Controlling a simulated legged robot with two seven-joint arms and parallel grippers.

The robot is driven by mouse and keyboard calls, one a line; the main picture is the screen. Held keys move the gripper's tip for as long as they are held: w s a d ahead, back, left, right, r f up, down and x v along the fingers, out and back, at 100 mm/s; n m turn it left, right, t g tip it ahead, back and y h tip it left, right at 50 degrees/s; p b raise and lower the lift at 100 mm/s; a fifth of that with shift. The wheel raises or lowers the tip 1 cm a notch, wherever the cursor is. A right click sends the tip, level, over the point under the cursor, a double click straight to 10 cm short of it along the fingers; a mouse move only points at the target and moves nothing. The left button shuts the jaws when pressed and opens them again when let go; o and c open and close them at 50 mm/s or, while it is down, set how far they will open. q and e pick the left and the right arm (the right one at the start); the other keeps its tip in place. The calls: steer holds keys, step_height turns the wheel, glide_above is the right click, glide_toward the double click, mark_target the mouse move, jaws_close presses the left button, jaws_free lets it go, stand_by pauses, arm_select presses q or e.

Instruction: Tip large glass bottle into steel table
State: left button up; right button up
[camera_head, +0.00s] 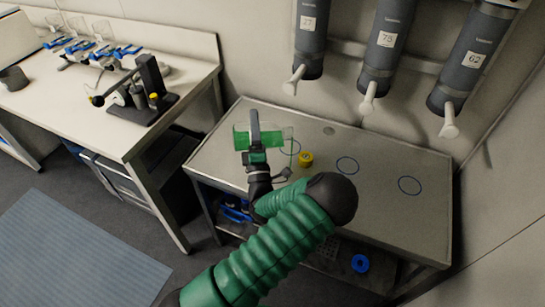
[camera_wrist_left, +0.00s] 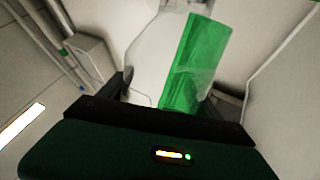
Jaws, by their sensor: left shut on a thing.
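A large glass bottle (camera_head: 274,137) with green contents lies tipped on its side, roughly level, above the left part of the steel table (camera_head: 385,205). My left gripper (camera_head: 256,140) is shut around the bottle's middle. A thin green line hangs from the bottle's right end down toward the table; I cannot tell whether it is liquid. In the left wrist view the clear bottle (camera_wrist_left: 193,60) stands between the fingers, with green along one side. My right gripper is not in view.
A yellow cap-like piece (camera_head: 306,158) sits on the steel table near several blue circles. Grey numbered cylinders (camera_head: 381,45) with nozzles hang on the wall above. A white bench (camera_head: 110,110) with a black stand (camera_head: 150,85) is at left.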

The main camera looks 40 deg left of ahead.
arm_select(q)
steer(key=shift+w+d+r+m+t+h+p, duration=0.1)
steer(key=shift+r+m+t+h+p, duration=0.2)
steer(key=shift+r+m+p, duration=0.4)
steer(key=shift+f, duration=0.15)
steer(key=shift+w+d+r+m+t+h+p, duration=0.15)
steer(key=shift+r+m+t+h+p, duration=0.25)
steer(key=shift+m+p, duration=0.5)
steer(key=shift+w+d+r+m+t+h+p, duration=0.15)
steer(key=shift+r+m+t+h+p, duration=0.25)
steer(key=shift+m+p, duration=0.45)
steer(key=shift+r+p, duration=0.3)
steer(key=shift+p, duration=0.3)
steer(key=shift+w+d+r+m+h+p, duration=0.25)
steer(key=shift+r+m+h+p, duration=0.3)
steer(key=shift+m+p, duration=0.45)
steer(key=shift+d+f+m+h, duration=0.1)
steer(key=shift+m+h, duration=0.15)
